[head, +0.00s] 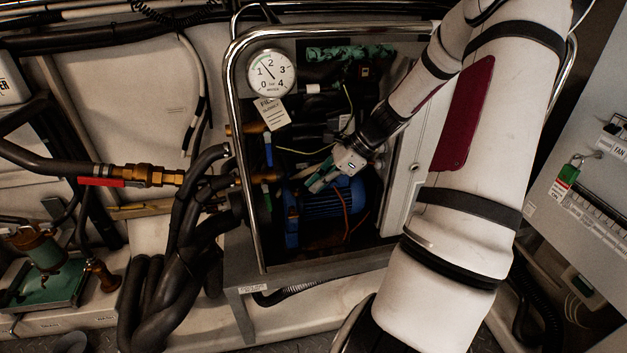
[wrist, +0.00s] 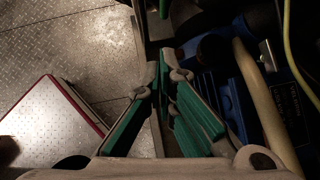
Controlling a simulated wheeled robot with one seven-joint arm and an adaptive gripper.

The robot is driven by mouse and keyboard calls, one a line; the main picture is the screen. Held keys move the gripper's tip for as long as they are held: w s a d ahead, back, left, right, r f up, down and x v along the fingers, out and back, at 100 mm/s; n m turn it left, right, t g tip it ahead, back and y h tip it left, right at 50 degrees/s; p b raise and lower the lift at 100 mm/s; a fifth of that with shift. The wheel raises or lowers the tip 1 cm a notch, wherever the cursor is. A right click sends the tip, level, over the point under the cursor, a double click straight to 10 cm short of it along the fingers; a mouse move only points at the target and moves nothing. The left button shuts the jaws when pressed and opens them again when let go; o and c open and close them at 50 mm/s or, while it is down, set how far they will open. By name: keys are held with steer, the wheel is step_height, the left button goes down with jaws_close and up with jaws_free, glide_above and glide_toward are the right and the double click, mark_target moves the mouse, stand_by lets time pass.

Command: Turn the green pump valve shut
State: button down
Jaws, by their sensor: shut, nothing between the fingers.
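My gripper (head: 319,184) is inside the chiller frame, just above the blue pump motor (head: 318,204). Its green-padded fingers are shut with nothing between them; they also show in the wrist view (wrist: 167,72). A small green handle (head: 268,178), which looks like the green pump valve, sits on the brass pipework to the left of my gripper, apart from it. In the wrist view a green piece (wrist: 187,27) shows at the top edge, beyond the fingertips; most of it is cut off or dark. I cannot tell the handle's exact angle.
A blue handle (head: 268,152) sits above the green one. A pressure gauge (head: 270,73) and a paper tag (head: 271,113) hang above. The chrome frame rail (head: 239,160) stands left of the valves. A red-handled valve (head: 101,182) and black hoses (head: 178,240) lie outside, left.

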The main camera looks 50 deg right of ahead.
mark_target(268, 198)
steer(key=w+a+f+b, duration=0.1)
steer(key=w+a+f, duration=0.4)
steer(key=w+a, duration=0.1)
steer(key=shift+f+b, duration=0.25)
steer(key=shift+b, duration=0.15)
steer(key=shift+w, duration=0.1)
steer(key=shift+w+a+f+p, duration=0.2)
steer(key=shift+w+a+p, duration=0.15)
steer(key=shift+a+p, duration=0.1)
